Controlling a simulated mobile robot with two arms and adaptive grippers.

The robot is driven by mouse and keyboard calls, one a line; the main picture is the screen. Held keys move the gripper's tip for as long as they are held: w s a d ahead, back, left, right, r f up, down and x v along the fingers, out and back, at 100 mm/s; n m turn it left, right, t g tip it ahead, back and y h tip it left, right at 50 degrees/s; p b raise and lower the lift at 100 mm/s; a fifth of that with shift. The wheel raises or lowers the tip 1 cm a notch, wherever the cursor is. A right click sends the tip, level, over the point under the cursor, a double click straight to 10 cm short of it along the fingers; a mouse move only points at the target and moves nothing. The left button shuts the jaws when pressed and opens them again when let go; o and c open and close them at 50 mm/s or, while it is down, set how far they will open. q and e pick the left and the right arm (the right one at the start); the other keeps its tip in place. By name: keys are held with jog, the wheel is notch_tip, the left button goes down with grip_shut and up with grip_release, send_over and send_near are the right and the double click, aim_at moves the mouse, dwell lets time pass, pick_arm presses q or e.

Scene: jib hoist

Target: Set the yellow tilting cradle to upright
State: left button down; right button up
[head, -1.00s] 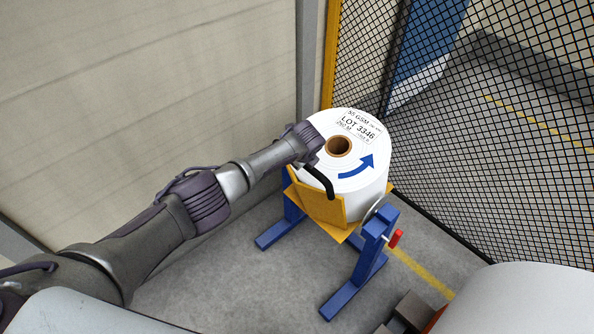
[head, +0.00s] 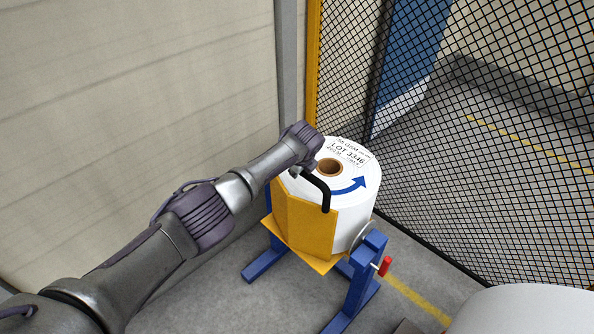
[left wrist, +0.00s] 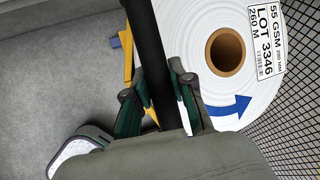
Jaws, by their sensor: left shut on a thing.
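The yellow tilting cradle (head: 304,226) stands on blue legs and carries a white paper roll (head: 347,214) marked LOT 3346. The roll's end face with its brown core hole points up toward the head camera. A black bar handle (head: 325,192) rises from the cradle's yellow plate. My left gripper (head: 300,171) is at the handle's upper end. In the left wrist view its fingers (left wrist: 160,100) sit on both sides of the black bar (left wrist: 150,55), shut on it, with the roll (left wrist: 257,100) just beyond. My right gripper does not show.
A red-handled pin (head: 384,266) sits at the blue stand's right side. Black mesh fencing (head: 480,150) with a yellow post (head: 313,70) stands behind and right. A pale wall (head: 140,100) is on the left. A white rounded object (head: 525,310) fills the lower right corner.

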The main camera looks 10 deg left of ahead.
pick_arm(q)
jog(key=shift+w+d+r, duration=0.2)
jog(key=shift+w+r, duration=0.05)
jog(key=shift+r, duration=0.2)
jog(key=c, duration=1.2)
grip_release()
jog(key=shift+o, duration=1.1)
jog(key=shift+w+d+f, duration=0.1)
jog(key=shift+f, duration=0.1)
jog(key=shift+s+r, duration=0.1)
jog(key=shift+s, duration=0.15)
jog(key=v, duration=1.1)
jog(key=shift+s+r, duration=0.15)
jog(key=shift+r, duration=0.15)
